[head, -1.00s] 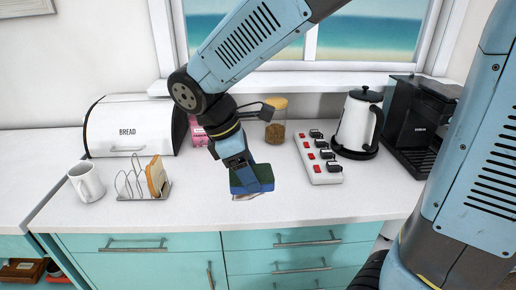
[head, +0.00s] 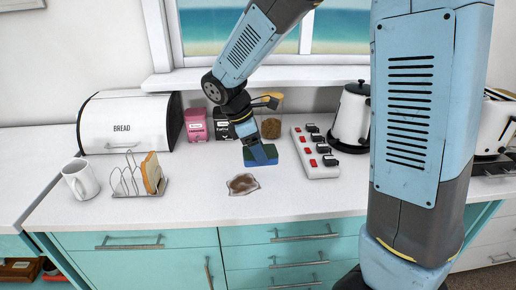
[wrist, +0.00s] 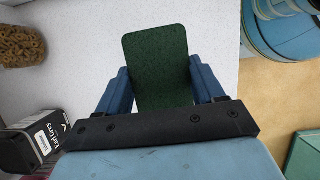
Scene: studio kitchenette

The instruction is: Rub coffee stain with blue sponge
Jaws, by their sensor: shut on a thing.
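The sponge is apart from the stain. I cannot tell whether it touches the worktop.
A power strip (head: 315,155) with several plugs lies right of the sponge. A kettle (head: 352,118) stands beyond it. Pink and black boxes (head: 196,125) and a jar (head: 271,126) stand behind. A toast rack (head: 130,180), mug (head: 81,179) and bread bin (head: 125,123) are at left.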

